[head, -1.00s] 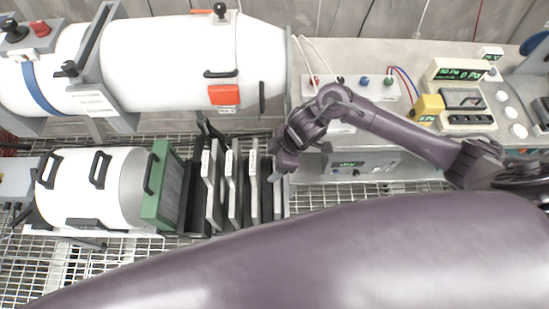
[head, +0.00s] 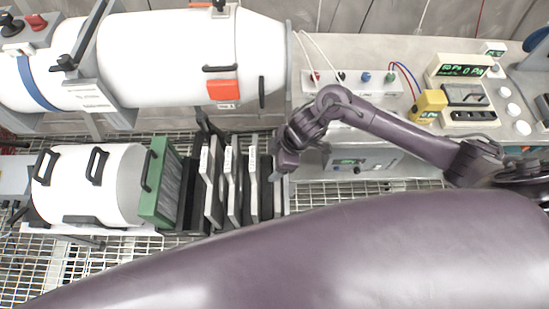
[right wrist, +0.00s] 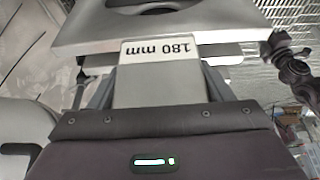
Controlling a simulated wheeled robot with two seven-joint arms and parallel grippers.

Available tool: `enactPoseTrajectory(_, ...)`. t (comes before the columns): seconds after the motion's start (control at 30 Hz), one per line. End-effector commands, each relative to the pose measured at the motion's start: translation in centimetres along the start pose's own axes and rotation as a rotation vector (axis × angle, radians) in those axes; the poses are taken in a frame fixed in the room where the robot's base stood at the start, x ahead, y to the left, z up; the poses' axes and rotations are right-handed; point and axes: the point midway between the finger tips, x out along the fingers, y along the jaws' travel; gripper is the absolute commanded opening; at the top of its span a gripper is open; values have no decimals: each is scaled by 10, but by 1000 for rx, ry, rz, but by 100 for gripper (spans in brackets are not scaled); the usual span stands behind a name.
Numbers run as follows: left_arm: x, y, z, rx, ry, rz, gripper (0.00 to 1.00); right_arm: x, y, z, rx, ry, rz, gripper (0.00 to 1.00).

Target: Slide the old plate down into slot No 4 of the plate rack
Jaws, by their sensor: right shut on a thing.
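My right gripper (head: 277,173) is at the right end of the plate rack (head: 285,200), low beside the rightmost plates. In the right wrist view its jaws (right wrist: 158,88) are shut on the light grey end of a plate, with a label (right wrist: 159,50) reading 180 mm, upside down. I take this to be the old plate; the slot under it is hidden. Several upright plates with white labels stand in the rack, such as a light grey one (head: 232,190). Slot numbers are too small to read in the head view. My left gripper is not in view.
A larger white vessel (head: 180,60) with an orange block lies behind. A bench with instruments and a yellow block (head: 429,103) is at the right. Wire grating lies below.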

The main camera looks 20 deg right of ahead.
Motion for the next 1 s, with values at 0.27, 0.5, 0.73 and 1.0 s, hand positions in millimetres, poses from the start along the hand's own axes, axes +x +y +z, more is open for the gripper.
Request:
enactPoseTrajectory(0.27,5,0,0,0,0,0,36,6,0,2,0,2,1,2)
enactPoseTrajectory(0.5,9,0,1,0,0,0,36,12,1,4,-1,3,1,2)
enactPoseTrajectory(0.73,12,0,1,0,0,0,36,16,1,6,-1,3,2,2)
enactPoseTrajectory(1.0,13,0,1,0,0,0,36,17,1,6,-1,2,1,95)
